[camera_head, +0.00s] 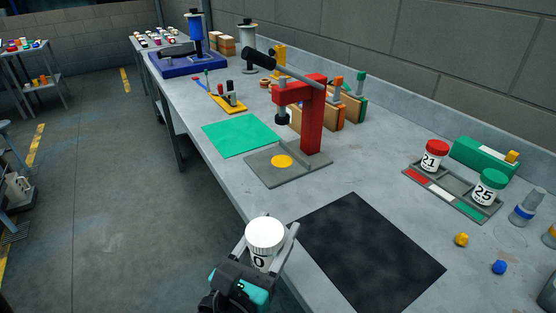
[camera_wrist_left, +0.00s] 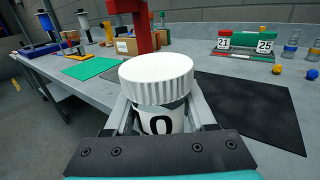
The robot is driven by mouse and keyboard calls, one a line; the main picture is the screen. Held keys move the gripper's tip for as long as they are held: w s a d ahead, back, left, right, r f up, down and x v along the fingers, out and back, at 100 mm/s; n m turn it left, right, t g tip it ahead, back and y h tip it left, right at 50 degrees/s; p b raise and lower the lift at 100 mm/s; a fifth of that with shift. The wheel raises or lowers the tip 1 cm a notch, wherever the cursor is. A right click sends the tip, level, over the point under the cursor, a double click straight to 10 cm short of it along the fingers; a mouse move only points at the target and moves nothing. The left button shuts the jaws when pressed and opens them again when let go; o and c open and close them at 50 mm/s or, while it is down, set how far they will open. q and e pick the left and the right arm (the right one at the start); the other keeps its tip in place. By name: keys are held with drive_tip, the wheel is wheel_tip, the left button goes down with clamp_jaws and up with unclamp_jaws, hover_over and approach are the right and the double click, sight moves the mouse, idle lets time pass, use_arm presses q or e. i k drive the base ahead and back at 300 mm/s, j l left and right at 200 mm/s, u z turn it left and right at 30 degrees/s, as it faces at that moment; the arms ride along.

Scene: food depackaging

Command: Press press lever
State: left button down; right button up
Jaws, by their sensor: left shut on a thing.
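The red press (camera_head: 312,120) stands on a grey base plate (camera_head: 265,173) with a yellow disc (camera_head: 282,161). A dark press head (camera_head: 282,115) hangs above the disc. My left gripper (camera_head: 265,250) is shut on a white-capped jar (camera_head: 266,234) marked 0, upright at the table's front edge. The jar also fills the middle of the left wrist view (camera_wrist_left: 158,85), where the press column (camera_wrist_left: 143,30) rises behind it. My right gripper is not in view.
A black mat (camera_head: 372,250) lies right of the jar and a green mat (camera_head: 240,138) left of the press. A grey rack (camera_head: 420,188) holds a red-capped jar 21 (camera_head: 434,156) and a green-capped jar 25 (camera_head: 487,188). Small yellow (camera_head: 461,239) and blue (camera_head: 499,267) pieces lie nearby.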

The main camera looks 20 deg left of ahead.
sight(283, 161)
drive_tip(key=i+j+z, duration=0.15)
drive_tip(key=j, duration=0.25)
drive_tip(key=i+j+z, duration=0.15)
drive_tip(key=j, duration=0.3)
drive_tip(key=j+z, duration=0.15)
drive_tip(key=j, duration=0.3)
